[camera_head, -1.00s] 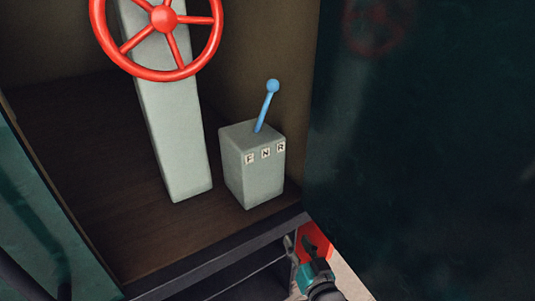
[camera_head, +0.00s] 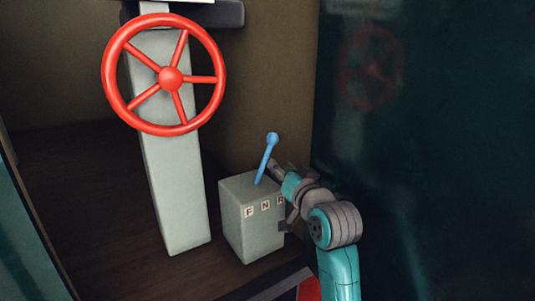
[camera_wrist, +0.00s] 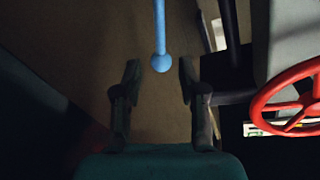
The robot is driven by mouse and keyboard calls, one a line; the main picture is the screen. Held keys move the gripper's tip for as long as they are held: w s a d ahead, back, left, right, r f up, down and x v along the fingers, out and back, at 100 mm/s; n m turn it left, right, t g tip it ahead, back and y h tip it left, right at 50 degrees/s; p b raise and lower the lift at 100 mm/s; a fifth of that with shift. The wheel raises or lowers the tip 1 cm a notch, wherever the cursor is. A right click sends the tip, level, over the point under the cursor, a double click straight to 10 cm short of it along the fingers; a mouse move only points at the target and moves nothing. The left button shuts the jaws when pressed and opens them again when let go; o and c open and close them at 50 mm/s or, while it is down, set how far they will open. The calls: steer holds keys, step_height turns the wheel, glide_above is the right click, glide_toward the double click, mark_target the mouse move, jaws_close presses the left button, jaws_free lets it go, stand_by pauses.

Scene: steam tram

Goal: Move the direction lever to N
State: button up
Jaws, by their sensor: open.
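The direction lever (camera_head: 266,163) is a blue rod with a ball knob, rising from the top of a grey-green box (camera_head: 245,235). It leans right, toward the R side. The box front carries the letters F, N and R; my gripper partly covers the R. My gripper (camera_head: 279,195) is at the right side of the box, close to the lever.
A red handwheel (camera_head: 170,78) on a grey pillar (camera_head: 175,200) stands left of the box. It also shows at right in the wrist view (camera_wrist: 258,105). A dark green panel (camera_head: 430,150) closes the right side. Dark floor (camera_head: 90,210) lies open at left.

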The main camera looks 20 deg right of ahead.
mark_target(269, 154)
steer(key=w, duration=0.7)
steer(key=w+a, duration=0.1)
steer(key=w, duration=0.2)
steer(key=shift+w, duration=0.35)
jaws_close()
